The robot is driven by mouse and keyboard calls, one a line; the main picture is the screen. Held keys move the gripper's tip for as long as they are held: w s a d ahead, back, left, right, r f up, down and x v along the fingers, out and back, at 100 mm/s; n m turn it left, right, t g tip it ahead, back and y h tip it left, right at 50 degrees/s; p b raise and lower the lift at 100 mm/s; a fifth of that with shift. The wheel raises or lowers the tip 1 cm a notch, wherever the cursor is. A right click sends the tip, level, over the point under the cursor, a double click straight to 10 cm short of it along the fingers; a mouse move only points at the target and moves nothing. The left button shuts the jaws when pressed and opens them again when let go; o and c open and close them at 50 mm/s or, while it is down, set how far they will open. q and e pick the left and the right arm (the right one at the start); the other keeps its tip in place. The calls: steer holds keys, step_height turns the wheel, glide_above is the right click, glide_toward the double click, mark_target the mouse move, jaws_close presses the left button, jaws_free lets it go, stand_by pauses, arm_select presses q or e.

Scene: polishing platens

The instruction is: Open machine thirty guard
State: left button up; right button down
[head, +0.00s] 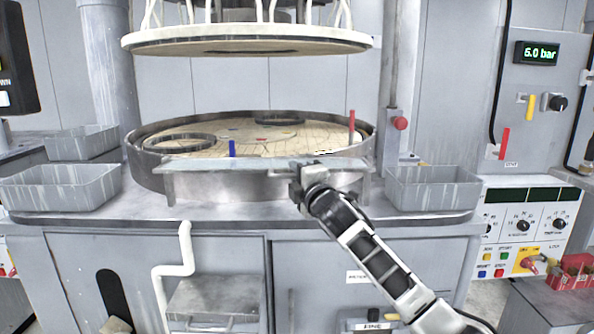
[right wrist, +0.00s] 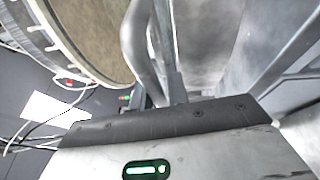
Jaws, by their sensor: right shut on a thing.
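The machine's guard (head: 228,186) is a low grey front panel with a pale, see-through upper strip. It stands upright across the front of the round platen basin (head: 145,170). My right gripper (head: 306,178) is at the guard's right part, near its top edge, and is shut on it. The jaws hide the exact spot held. In the right wrist view, the dark bar and pale housing with a green light (right wrist: 146,170) fill the bottom, with grey metal bars beyond. My left gripper is out of view.
A round upper plate (head: 250,40) hangs above the basin. Grey trays stand at left (head: 60,190) and right (head: 435,190). Dark rings, a blue peg (head: 232,148) and a red peg (head: 351,127) are at the platen. A control panel (head: 520,225) is at right.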

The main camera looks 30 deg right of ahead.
step_height(320, 180, up, 3)
steer(key=shift+d+r+t+p, duration=0.2)
steer(key=shift+t+p, duration=0.1)
steer(key=shift+p, duration=0.35)
steer(key=c, duration=1.5)
jaws_free()
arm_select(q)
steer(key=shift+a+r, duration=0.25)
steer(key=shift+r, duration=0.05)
arm_select(e)
steer(key=shift+o, duration=0.2)
steer(key=shift+w+a+f, duration=0.1)
steer(key=shift+f, duration=0.2)
arm_select(q)
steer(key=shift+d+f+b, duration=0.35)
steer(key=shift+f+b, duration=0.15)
steer(key=shift+b, duration=1)
arm_select(e)
steer(key=v, duration=1.6)
steer(key=shift+r, duration=0.2)
